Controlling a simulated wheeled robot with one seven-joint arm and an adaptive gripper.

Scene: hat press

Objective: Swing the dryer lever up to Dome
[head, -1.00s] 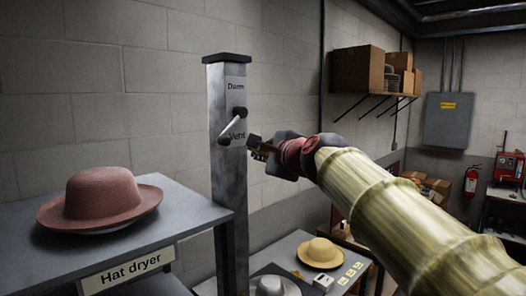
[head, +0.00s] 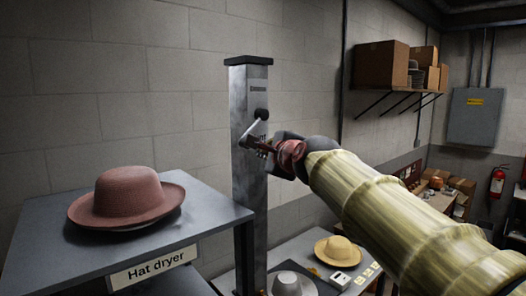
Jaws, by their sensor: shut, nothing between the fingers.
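The dryer lever (head: 254,128) is a pale bar on the grey metal post (head: 250,190). It slants from a dark round hub (head: 261,114) at upper right down to a dark end at lower left. The "Dome" label (head: 258,89) is above it, hard to read at this angle. The "Vent" label beside the lever is mostly hidden. My gripper (head: 257,147) is shut and empty, its fingertips just below and right of the lever's lower end. I cannot tell whether they touch.
The hat dryer table (head: 215,222) at left holds a reddish-brown hat (head: 127,198). A lower table with a yellow hat (head: 338,252) and a grey hat (head: 290,284) is below my arm. A shelf with boxes (head: 381,68) hangs at back right.

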